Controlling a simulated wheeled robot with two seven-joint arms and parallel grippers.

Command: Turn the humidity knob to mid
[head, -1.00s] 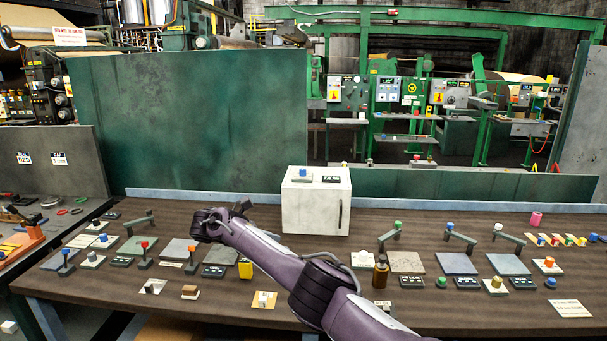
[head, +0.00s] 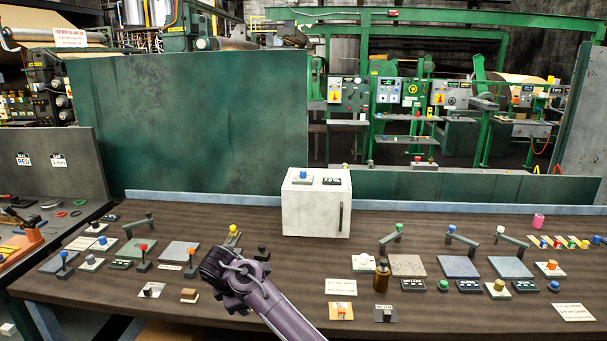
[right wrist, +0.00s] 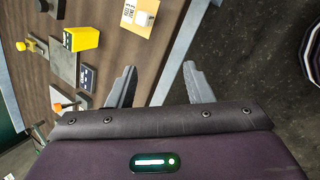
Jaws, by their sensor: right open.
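A white cabinet (head: 316,212) with a dark vertical handle stands at the back middle of the bench. No readable label shows which knob is for humidity, and the blue knob's setting is too small to tell. My right arm enters from the bottom, and its gripper end (head: 233,278) is over the front middle of the bench, well apart from the cabinet. In the right wrist view, my right gripper (right wrist: 160,86) is open, with nothing between its fingers. My left gripper is out of view.
Left of my arm are levers, pads and knobs. A brown bottle (head: 382,276), more knobs and angled posts stand on the right. In the wrist view, a yellow block (right wrist: 82,38) and an orange card (right wrist: 138,14) lie near the bench edge.

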